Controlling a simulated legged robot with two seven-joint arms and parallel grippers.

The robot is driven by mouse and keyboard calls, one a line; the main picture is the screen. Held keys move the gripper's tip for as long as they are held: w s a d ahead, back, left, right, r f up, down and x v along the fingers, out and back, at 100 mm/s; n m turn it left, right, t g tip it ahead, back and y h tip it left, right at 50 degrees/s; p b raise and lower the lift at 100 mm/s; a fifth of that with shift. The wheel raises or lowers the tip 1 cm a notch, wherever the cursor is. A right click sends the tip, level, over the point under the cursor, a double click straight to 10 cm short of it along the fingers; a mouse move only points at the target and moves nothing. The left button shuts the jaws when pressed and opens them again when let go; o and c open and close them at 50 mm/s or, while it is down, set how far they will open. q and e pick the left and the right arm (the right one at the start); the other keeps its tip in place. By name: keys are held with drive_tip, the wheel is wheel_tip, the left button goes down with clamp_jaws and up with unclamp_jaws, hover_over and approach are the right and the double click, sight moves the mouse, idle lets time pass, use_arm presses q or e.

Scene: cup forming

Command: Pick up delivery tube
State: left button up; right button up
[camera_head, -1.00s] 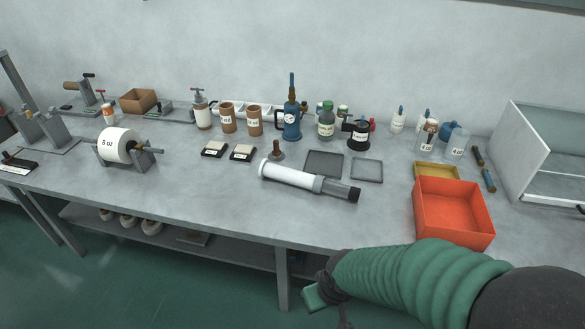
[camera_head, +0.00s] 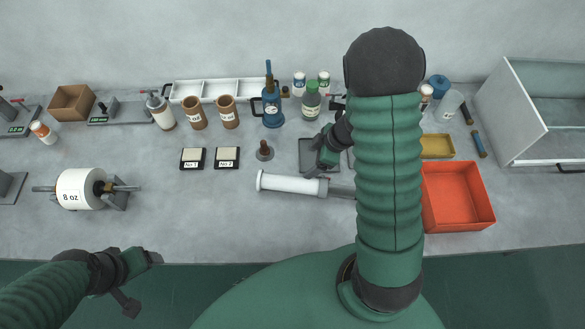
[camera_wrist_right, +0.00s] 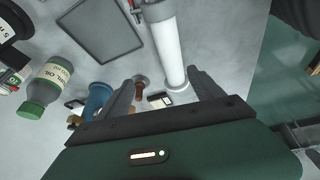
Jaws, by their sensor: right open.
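The delivery tube (camera_head: 288,184) is a white cylinder with a grey collar and darker end section. It lies on its side on the grey table; in the head view its right end is hidden behind my right arm. In the right wrist view its white body (camera_wrist_right: 168,45) runs down toward the space between the fingers. My right gripper (camera_head: 323,156) is above the table, just beyond the tube's collar; its fingers are apart and empty in the right wrist view (camera_wrist_right: 160,92).
A small brown stamp (camera_head: 264,151) and two labelled black blocks (camera_head: 192,158) lie beyond the tube. A red-orange bin (camera_head: 486,217) is right, a roll marked 8 oz (camera_head: 76,190) left.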

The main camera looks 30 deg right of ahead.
sight(293, 184)
drive_tip(key=shift+n+g, duration=0.3)
drive_tip(key=shift+g, duration=0.1)
drive_tip(key=x, duration=0.3)
drive_tip(key=s+b+x, duration=0.1)
drive_tip(key=x, duration=0.3)
drive_tip(key=b+x, duration=0.1)
drive_tip(key=x, duration=0.3)
drive_tip(key=shift+s+a+f, duration=0.1)
drive_tip(key=shift+s+a, duration=0.05)
drive_tip(key=shift+a, duration=0.25)
drive_tip(key=shift+y, duration=0.3)
drive_tip(key=b+x, duration=0.1)
drive_tip(key=x, duration=0.4)
drive_tip(key=shift+f, duration=0.35)
drive_tip(key=shift+a, duration=0.1)
drive_tip(key=c, duration=0.6)
use_arm(q)
wheel_tip(293, 184, down, 2)
drive_tip(key=shift+s+a, duration=0.1)
use_arm(e)
clamp_jaws()
